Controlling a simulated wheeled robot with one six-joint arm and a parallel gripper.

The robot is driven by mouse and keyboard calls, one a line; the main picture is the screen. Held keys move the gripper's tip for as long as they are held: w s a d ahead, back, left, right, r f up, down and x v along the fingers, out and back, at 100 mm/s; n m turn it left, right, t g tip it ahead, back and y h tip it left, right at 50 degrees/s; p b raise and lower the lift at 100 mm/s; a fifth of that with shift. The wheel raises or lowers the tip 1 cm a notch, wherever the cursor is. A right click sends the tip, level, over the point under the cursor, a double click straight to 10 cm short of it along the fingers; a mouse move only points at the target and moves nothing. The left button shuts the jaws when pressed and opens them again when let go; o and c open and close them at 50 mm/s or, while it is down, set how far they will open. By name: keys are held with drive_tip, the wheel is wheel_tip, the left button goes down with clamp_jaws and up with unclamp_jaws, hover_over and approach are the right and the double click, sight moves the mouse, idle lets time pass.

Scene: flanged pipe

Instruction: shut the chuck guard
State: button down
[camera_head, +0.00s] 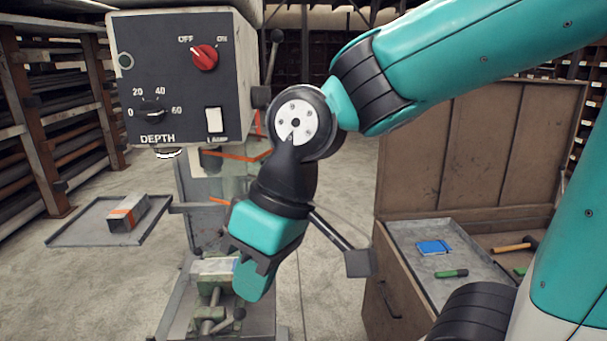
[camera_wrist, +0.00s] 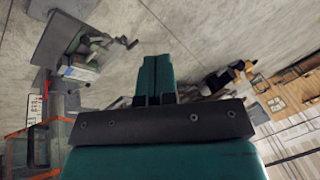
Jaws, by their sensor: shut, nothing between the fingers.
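The chuck guard (camera_head: 234,170) is a clear panel with orange edges. It hangs below the drill press head (camera_head: 180,75), partly hidden behind my arm in the head view. Its orange-edged clear panel also shows at the lower left of the wrist view (camera_wrist: 32,146). I cannot tell how far it is swung open. My gripper (camera_head: 252,290) is shut and empty, pointing down in front of the guard's right side and beside the vise. In the wrist view its teal fingers (camera_wrist: 155,75) are together, apart from the guard.
A vise (camera_head: 214,285) sits on the press table below the head. A side tray (camera_head: 85,228) holds a metal block. At the right, an open wooden chest (camera_head: 410,290) holds a blue item, a green-handled tool and a hammer. A feed lever (camera_head: 272,58) stands beside the head.

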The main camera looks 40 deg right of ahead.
drive_tip(key=w+d+r+m+t, duration=0.35)
drive_tip(key=w+d+m, duration=0.25)
drive_tip(key=w+d, duration=0.65)
drive_tip(key=w+d+r+m+t+h+b, duration=0.1)
drive_tip(key=d+m, duration=0.1)
drive_tip(key=d, duration=0.6)
drive_tip(key=w+d+r+m+t+h, duration=0.1)
drive_tip(key=w+d+m+t, duration=0.1)
drive_tip(key=d, duration=0.5)
drive_tip(key=w+a+f+p, duration=0.3)
drive_tip(key=w+a+f, duration=0.2)
drive_tip(key=w+f, duration=0.2)
drive_tip(key=shift+w+f, duration=0.15)
drive_tip(key=shift+f, duration=0.25)
drive_tip(key=shift+m, duration=0.3)
